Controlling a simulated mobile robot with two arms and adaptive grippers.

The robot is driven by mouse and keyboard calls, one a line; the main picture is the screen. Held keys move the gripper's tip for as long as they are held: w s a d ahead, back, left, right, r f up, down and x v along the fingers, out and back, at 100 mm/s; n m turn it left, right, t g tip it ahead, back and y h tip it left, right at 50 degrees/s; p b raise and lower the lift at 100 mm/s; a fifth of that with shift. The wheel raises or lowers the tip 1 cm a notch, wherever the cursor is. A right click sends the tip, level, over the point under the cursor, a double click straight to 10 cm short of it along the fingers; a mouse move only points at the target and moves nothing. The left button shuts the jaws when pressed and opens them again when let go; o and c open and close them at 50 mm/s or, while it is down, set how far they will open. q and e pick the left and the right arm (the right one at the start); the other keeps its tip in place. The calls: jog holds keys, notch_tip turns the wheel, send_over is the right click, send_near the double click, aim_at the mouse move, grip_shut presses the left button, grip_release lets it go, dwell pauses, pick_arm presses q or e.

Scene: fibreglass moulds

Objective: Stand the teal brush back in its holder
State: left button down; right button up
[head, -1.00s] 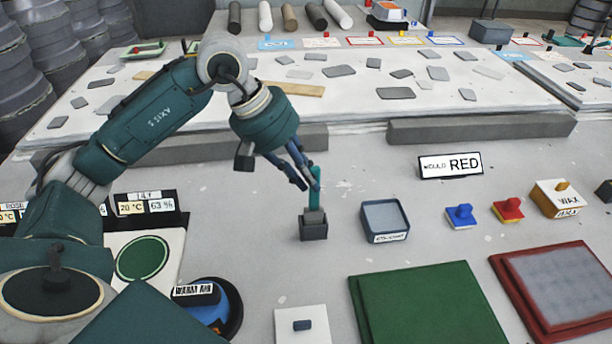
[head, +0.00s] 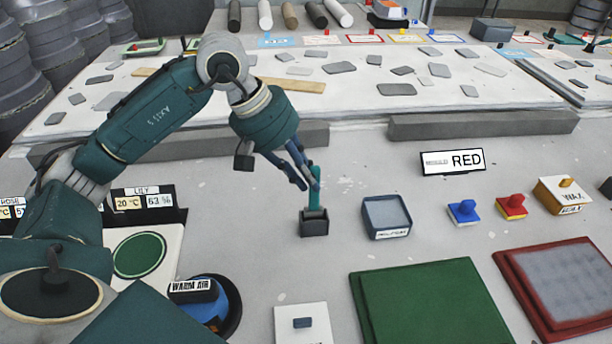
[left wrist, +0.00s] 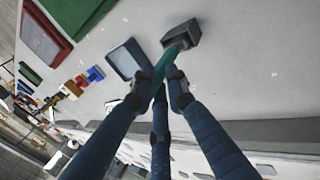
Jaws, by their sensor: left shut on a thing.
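The teal brush (head: 314,200) stands upright with its lower end inside the dark grey holder (head: 314,228). My left gripper (head: 309,184) is shut on the upper part of its handle, above the holder. In the left wrist view, the teal handle (left wrist: 164,64) runs between my left gripper's fingertips (left wrist: 160,82) to the holder (left wrist: 182,36), and its far end meets the holder's opening. The bottom of the brush is hidden by the holder walls. My right gripper is in neither view.
A blue-grey tray (head: 371,232) stands just right of the holder. A green mould (head: 425,305) and a small white plate (head: 303,334) lie nearer. Bench space left of the holder is clear.

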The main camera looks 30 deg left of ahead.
pick_arm(q)
jog(key=shift+f, duration=0.2)
dwell(0.4)
jog(key=c, duration=1.6)
grip_release()
jog(key=shift+c, duration=0.2)
